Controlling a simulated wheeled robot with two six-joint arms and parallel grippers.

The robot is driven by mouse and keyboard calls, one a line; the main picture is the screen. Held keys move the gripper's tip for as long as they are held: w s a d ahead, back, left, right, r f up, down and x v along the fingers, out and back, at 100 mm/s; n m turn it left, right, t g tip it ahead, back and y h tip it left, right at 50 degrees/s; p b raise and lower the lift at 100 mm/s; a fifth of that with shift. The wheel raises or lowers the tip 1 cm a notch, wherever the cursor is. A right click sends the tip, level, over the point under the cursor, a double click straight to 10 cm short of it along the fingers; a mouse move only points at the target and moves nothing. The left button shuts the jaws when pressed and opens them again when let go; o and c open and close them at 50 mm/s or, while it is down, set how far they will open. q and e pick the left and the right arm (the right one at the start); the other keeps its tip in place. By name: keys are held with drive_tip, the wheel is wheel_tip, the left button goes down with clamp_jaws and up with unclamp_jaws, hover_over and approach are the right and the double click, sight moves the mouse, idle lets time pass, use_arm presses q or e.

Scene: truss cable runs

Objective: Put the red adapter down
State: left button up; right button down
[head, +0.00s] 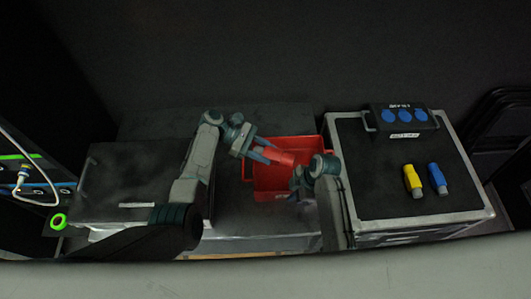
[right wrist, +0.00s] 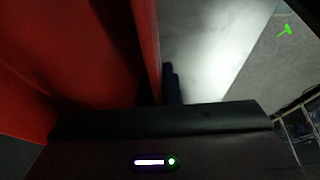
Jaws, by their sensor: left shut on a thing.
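My left gripper (head: 264,153) is shut on the red adapter (head: 281,157) and holds it over the red bin (head: 262,190). The adapter is a short red cylinder lying roughly sideways, and its height above the bin floor is hard to judge. My right gripper (head: 296,182) is at the bin's right side, by its wall. In the right wrist view the red bin wall (right wrist: 148,45) runs down to the dark gripper body, with a dark finger beside it. Whether the jaws are closed on the wall is hidden.
A grey-edged case (head: 375,175) on the right carries a yellow connector (head: 412,181), a blue connector (head: 438,179) and a black box with blue sockets (head: 403,116). A dark case (head: 115,180) stands on the left. A panel with a white cable (head: 42,203) is at far left.

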use_arm(q)
drive_tip(key=shift+f, duration=0.5)
drive_tip(key=shift+f, duration=0.6)
drive_tip(key=o, duration=1.1)
drive_tip(key=shift+r, duration=0.25)
drive_tip(key=v, duration=1.2)
drive_tip(key=shift+r, duration=0.4)
